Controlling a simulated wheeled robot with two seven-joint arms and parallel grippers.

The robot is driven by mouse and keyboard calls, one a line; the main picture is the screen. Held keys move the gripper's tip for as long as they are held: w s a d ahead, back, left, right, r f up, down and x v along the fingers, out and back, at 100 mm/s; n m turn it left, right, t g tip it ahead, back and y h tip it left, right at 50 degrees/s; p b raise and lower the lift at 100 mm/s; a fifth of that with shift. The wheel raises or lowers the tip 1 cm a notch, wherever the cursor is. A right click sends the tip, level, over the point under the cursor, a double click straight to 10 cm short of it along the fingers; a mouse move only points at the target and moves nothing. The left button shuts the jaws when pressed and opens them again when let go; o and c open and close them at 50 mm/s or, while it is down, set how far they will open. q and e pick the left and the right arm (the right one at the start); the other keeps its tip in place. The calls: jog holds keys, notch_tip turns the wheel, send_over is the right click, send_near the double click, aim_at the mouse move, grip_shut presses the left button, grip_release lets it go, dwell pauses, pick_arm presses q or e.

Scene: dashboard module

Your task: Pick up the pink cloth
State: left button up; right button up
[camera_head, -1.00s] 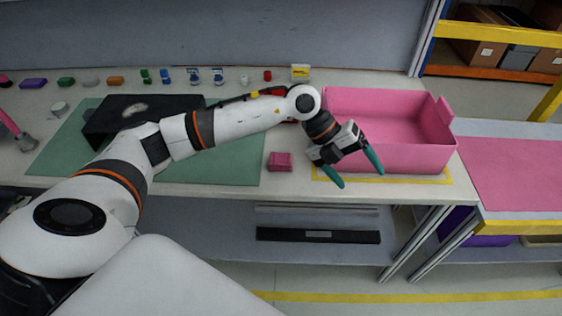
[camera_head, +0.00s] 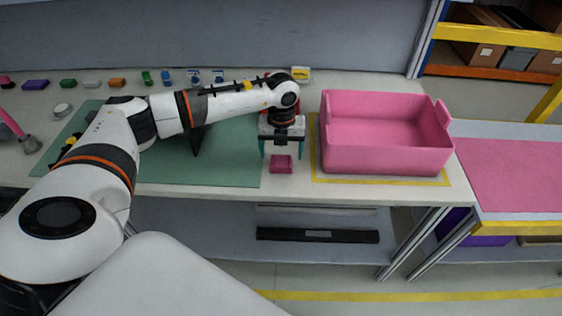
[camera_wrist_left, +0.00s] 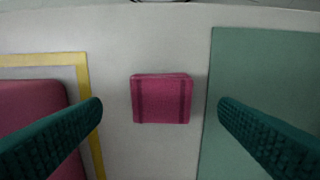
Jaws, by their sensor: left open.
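The pink cloth (camera_head: 281,167) is a small folded square lying on the white worktable, between the green mat and the pink bin. In the left wrist view the cloth (camera_wrist_left: 161,98) lies flat with two darker stripes, centred between the fingers. My left gripper (camera_head: 282,154) is above the cloth, pointing down, with its two green fingers apart. In the left wrist view the left gripper (camera_wrist_left: 160,115) is open and empty, with a finger on either side of the cloth and not touching it. My right gripper is not in view.
A pink bin (camera_head: 385,160) stands on the right inside a yellow outline. A green mat (camera_head: 225,165) covers the table at left, with a dark object partly hidden by my arm. Several small coloured items line the table's back. The table's front edge is close to the cloth.

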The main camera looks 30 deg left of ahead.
aim_at(281, 160)
pick_arm(q)
notch_tip(281, 160, down, 4)
jog(key=shift+w+a+f+p, duration=0.1)
jog(key=shift+a+f+p, duration=0.1)
jog(key=shift+p, duration=0.3)
jog(key=shift+d, duration=0.1)
jog(key=shift+c, duration=0.4)
jog(key=c, duration=1)
jog(key=shift+r, duration=0.1)
notch_tip(281, 160, up, 9)
jog(key=shift+f+b, duration=0.1)
jog(key=shift+b, duration=0.9)
jog(key=shift+r, duration=0.55)
